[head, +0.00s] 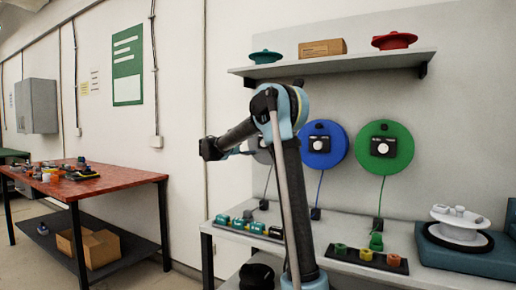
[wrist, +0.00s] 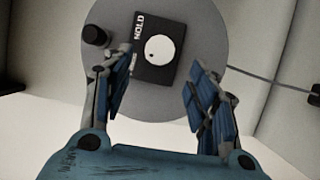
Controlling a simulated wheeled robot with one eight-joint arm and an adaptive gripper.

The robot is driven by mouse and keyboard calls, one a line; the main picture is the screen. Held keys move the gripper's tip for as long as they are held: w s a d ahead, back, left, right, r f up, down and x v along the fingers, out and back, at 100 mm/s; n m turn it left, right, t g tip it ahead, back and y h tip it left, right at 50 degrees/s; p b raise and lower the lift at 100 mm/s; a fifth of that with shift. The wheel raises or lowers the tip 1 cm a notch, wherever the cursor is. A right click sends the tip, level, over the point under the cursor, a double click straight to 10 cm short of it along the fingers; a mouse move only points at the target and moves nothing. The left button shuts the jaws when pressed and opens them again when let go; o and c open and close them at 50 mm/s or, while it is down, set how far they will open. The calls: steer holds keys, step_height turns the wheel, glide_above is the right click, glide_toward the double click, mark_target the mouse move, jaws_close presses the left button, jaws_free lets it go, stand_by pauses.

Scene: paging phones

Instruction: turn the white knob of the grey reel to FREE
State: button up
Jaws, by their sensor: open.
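The grey reel (wrist: 212,58) fills the upper middle of the wrist view as a round disc. It carries a black plate (wrist: 177,73) with a round white knob (wrist: 160,48) and the label HOLD beside it. A second label is partly hidden by the left finger, and I cannot read the knob's setting. My gripper (wrist: 159,68) is open, its fingers to either side of the plate's lower part, with nothing between them. I cannot tell how far the fingertips are from the knob. In the head view my arm largely covers the grey reel (head: 263,155).
A blue reel (head: 322,161) and a green reel (head: 400,132) hang to the right on the same wall. A shelf (head: 345,66) is above; a bench (head: 340,232) with small parts is below. A dark cylinder (wrist: 95,35) sits left of the plate.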

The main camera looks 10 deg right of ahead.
steer(key=v, duration=0.6)
steer(key=shift+f, duration=0.1)
steer(key=s+d+f+m+g+y, duration=0.1)
steer(key=s+d+f+g+y, duration=0.1)
steer(key=s+d+f, duration=0.55)
steer(key=s+d+f+m+g+y, duration=0.1)
steer(key=s+d+f+g+y, duration=0.2)
steer(key=s, duration=0.7)
steer(key=s+d+f+m+g+y, duration=0.1)
steer(key=s+d+f+y, duration=0.1)
steer(key=s+d+f, duration=0.5)
steer(key=s+a+f+m+y, duration=0.1)
steer(key=s+a+f+y, duration=0.2)
steer(key=s+f, duration=0.8)
steer(key=s+a+f+m+g+y, duration=0.1)
steer(key=s+f+y, duration=0.4)
steer(key=s+f, duration=0.5)
steer(key=s+a+m, duration=0.1)
steer(key=s+a, duration=0.1)
steer(key=s, duration=0.3)
steer(key=shift+s+a+f, duration=0.2)
steer(key=shift+a+f, duration=0.05)
steer(key=shift+f, duration=0.1)
steer(key=shift+w, duration=0.1)
